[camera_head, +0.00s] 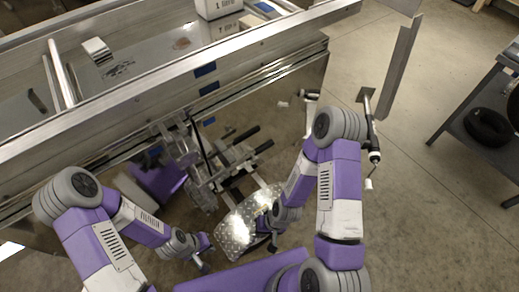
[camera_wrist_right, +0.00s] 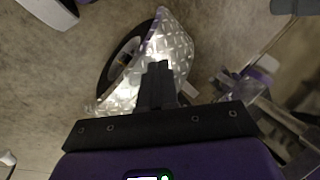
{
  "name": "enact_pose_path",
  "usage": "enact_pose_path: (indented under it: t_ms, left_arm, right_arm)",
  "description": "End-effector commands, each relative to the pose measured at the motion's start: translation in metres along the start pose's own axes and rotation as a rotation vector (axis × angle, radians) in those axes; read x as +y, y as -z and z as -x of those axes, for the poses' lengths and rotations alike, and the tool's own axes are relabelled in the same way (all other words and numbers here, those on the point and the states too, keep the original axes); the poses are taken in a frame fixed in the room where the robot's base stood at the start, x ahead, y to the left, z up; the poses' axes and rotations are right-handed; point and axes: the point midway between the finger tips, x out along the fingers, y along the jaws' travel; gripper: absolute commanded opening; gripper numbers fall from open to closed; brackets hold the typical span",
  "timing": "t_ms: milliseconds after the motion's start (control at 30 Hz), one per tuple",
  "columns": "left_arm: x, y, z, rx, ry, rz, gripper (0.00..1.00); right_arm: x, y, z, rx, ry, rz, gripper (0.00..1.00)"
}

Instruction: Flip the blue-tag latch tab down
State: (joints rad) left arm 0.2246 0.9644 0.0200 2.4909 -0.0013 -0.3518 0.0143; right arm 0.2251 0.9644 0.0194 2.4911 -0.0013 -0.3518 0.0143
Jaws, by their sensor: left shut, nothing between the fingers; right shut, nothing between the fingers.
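I cannot tell which one marks the latch tab, and the tab itself is too small to make out. My left gripper (camera_head: 203,265) is shut and empty, low in front of the trailer and well away from the tags. My right gripper (camera_head: 272,244) is shut and empty, over the diamond-plate fender (camera_head: 232,238). In the right wrist view its closed fingers (camera_wrist_right: 158,82) lie in front of the fender (camera_wrist_right: 170,48).
A metal frame with black handles (camera_head: 246,135) stands between my arms, beside the trailer. A dark tyre (camera_wrist_right: 118,62) sits under the fender. A jack-like post (camera_head: 373,135) stands right of my right arm. A workbench (camera_head: 490,105) is far right, with open concrete floor before it.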

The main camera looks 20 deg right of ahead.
Motion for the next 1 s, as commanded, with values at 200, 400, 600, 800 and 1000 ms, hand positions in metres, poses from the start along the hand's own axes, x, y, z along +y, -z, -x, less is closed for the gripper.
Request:
enact_pose_path:
  t_ms: [200, 400, 600, 800, 1000]
  left_arm:
    - [0.003, 0.000, 0.009, 0.000, 0.000, 0.000, 0.00]
    - [0.012, -0.001, 0.032, 0.001, 0.000, 0.000, 0.00]
    - [0.021, -0.002, 0.056, 0.001, 0.000, 0.000, 0.00]
    - [0.027, -0.003, 0.073, 0.001, 0.000, 0.000, 0.00]
    - [0.030, -0.003, 0.081, 0.000, 0.000, 0.000, 0.00]
  right_arm:
    - [0.008, 0.026, 0.008, -0.017, -0.025, 0.020, 0.00]
    - [0.025, 0.100, 0.052, -0.088, -0.033, 0.081, 0.00]
    - [0.026, 0.177, 0.140, -0.142, 0.088, 0.185, 0.00]
    - [0.013, 0.228, 0.241, -0.130, 0.257, 0.344, 0.00]
    - [0.003, 0.245, 0.302, -0.108, 0.358, 0.463, 0.00]
